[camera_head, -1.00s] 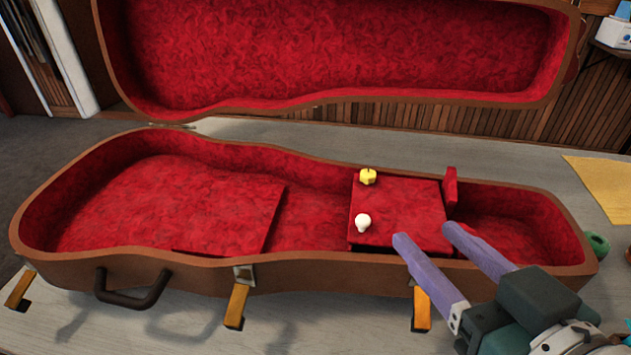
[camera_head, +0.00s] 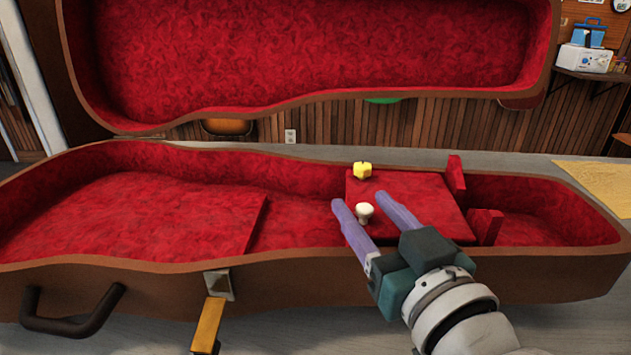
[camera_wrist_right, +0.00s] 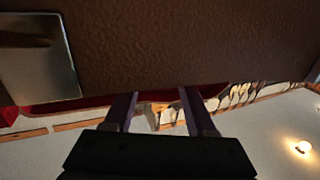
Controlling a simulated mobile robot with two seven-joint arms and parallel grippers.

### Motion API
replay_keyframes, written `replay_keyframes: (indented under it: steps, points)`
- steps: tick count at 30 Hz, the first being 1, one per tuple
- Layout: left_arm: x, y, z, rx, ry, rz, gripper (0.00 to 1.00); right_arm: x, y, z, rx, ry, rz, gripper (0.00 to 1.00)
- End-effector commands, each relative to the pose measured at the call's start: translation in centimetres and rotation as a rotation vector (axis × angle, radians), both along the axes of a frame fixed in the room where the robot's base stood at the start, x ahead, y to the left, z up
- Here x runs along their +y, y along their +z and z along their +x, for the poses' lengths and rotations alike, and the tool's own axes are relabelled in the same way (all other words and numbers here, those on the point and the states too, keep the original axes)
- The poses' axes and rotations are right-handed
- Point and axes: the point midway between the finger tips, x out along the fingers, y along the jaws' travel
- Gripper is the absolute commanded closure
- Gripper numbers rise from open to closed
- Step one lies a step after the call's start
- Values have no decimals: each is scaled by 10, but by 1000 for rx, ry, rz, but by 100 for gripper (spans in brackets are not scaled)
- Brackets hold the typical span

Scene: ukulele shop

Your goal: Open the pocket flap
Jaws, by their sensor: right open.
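The open brown case (camera_head: 140,290) is lined in red. The red pocket flap (camera_head: 415,190) lies shut in its right part. A white knob (camera_head: 364,211) is on the flap's near left part, and a yellow knob (camera_head: 362,170) is at its far left corner. My right gripper (camera_head: 360,200) is open, reaching over the near rim. In the head view its purple fingers appear on either side of the white knob; I cannot tell whether they touch it. In the right wrist view the fingers (camera_wrist_right: 158,105) are apart, with neither knob visible. My left gripper is not in view.
The raised lid (camera_head: 310,50) stands behind the case. A red padded panel (camera_head: 140,205) fills the left compartment. Red upright dividers (camera_head: 487,226) stand right of the flap. A handle (camera_head: 72,318) and an orange-tipped latch (camera_head: 209,325) stick out in front.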

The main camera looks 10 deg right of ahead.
Motion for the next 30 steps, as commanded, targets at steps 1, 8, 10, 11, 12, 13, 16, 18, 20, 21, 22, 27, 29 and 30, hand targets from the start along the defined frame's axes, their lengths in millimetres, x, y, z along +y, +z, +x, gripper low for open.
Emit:
replay_keyframes:
  steps: [1, 8, 10, 11, 12, 13, 16, 18, 20, 21, 22, 27, 29, 30]
  points:
    - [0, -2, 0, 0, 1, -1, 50, 1, -1, 5, 0, 0, 0, 44]
    - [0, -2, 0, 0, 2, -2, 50, 1, 0, 11, 2, 0, 0, 44]
    - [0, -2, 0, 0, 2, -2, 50, 1, 0, 11, 2, 0, 0, 44]
    - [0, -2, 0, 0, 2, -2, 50, 1, 0, 11, 2, 0, 0, 44]
    - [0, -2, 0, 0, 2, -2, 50, 1, 0, 11, 2, 0, 0, 44]
    - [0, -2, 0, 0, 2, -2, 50, 1, 0, 11, 2, 0, 0, 47]
    - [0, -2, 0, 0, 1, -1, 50, 1, 0, 11, 1, 0, 0, 58]
    - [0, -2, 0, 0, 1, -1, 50, 1, 0, 11, 1, 0, 0, 66]
    - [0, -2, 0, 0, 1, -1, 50, 1, 0, 11, 1, 0, 0, 73]
    - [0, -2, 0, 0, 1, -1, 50, 1, 0, 11, 1, 0, 0, 78]
    - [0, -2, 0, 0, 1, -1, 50, 1, 0, 11, 1, 0, 0, 81]
    - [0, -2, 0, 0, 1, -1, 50, 1, 0, 11, 1, 0, 0, 100]
    - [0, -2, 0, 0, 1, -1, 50, 1, 0, 11, 1, 0, -1, 100]
    - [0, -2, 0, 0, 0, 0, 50, 1, 0, 11, 1, 0, -1, 100]
